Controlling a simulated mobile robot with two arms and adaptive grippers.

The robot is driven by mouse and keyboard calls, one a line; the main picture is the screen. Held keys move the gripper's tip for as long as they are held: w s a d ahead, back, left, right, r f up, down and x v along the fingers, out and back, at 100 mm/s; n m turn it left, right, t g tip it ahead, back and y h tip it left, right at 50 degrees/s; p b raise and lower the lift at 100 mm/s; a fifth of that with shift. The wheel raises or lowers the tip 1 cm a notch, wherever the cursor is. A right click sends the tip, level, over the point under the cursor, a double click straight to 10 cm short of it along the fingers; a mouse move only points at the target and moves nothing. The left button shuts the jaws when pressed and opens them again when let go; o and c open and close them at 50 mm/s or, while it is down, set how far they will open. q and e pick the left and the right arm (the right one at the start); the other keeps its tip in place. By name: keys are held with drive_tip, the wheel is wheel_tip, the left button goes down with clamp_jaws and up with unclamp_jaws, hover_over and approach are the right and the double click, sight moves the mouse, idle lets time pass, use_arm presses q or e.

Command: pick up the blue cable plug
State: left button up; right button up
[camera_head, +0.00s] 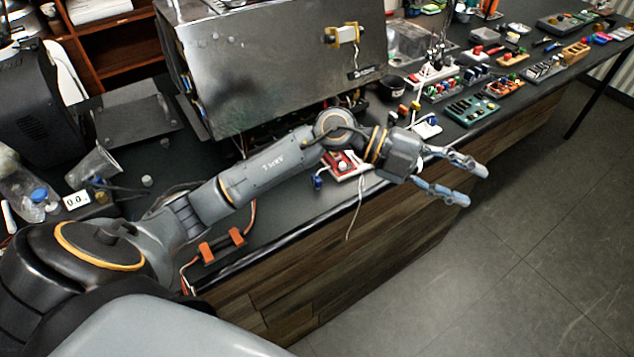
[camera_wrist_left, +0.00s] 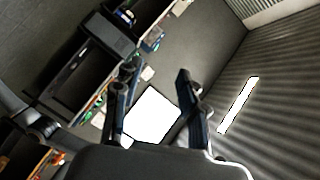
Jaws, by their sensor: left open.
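A small blue plug-like piece (camera_head: 318,182) sits near the front edge of the counter, just left of a red and white module (camera_head: 344,167). It is small, and I cannot tell surely that it is the cable plug. My left gripper (camera_head: 476,185) is open and empty, out over the floor beyond the counter's front edge, well to the right of the blue piece. In the left wrist view its two fingers (camera_wrist_left: 157,72) stand apart with nothing between them. The blue piece cannot be made out in that view. My right gripper is in neither view.
A large metal brewer box (camera_head: 275,65) stands behind my left arm. Orange clamps (camera_head: 222,246) lie near the counter's front edge. A white cable (camera_head: 354,213) hangs over that edge. Several modules and a power strip (camera_head: 436,70) crowd the right counter. The floor (camera_head: 500,270) is clear.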

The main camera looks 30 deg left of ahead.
use_arm(q)
drive_tip(key=w+a+f+g+y, duration=0.2)
drive_tip(key=a+f+y, duration=0.45)
drive_tip(key=a, duration=0.25)
drive_tip(key=n+g+y+p, duration=0.2)
drive_tip(key=n+y, duration=0.3)
drive_tip(key=y, duration=0.4)
hover_over(316, 177)
drive_tip(key=f, duration=0.6)
drive_tip(key=shift+w+a+f, duration=0.15)
drive_tip(key=shift+a+f, duration=0.1)
drive_tip(key=shift+f, duration=0.1)
drive_tip(key=f+p, duration=0.1)
drive_tip(key=f, duration=0.1)
drive_tip(key=f+p, duration=0.1)
drive_tip(key=f, duration=0.1)
drive_tip(key=shift+d+p, duration=0.3)
drive_tip(key=shift+d, duration=0.05)
drive_tip(key=shift+f, duration=0.7)
clamp_jaws()
